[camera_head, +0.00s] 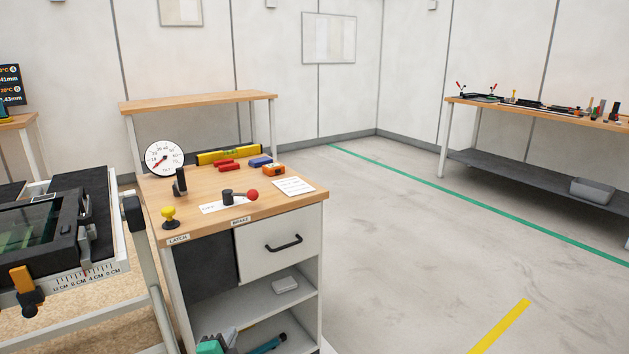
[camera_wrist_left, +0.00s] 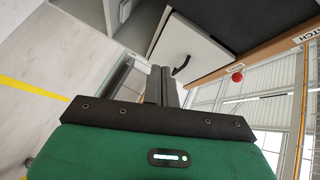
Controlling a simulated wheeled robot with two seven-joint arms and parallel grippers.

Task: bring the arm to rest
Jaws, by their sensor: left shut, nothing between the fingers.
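My left gripper (camera_head: 228,340) shows at the bottom edge of the head view, its green and dark body partly cut off. It is low in front of the workbench's open lower shelves. In the left wrist view its two dark fingers (camera_wrist_left: 162,86) are together with nothing between them. The workbench (camera_head: 215,222) has a wooden top, a white drawer (camera_head: 281,243) that is shut, and a lever with a red ball (camera_head: 252,195) on top. My right gripper is not in view.
A yellow knob (camera_head: 169,213), a round dial (camera_head: 164,158) and a yellow level (camera_head: 229,155) are on the bench top. A glazed frame fixture (camera_head: 45,225) stands at the left. The grey floor (camera_head: 420,250) right of the bench is clear up to another table (camera_head: 560,112).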

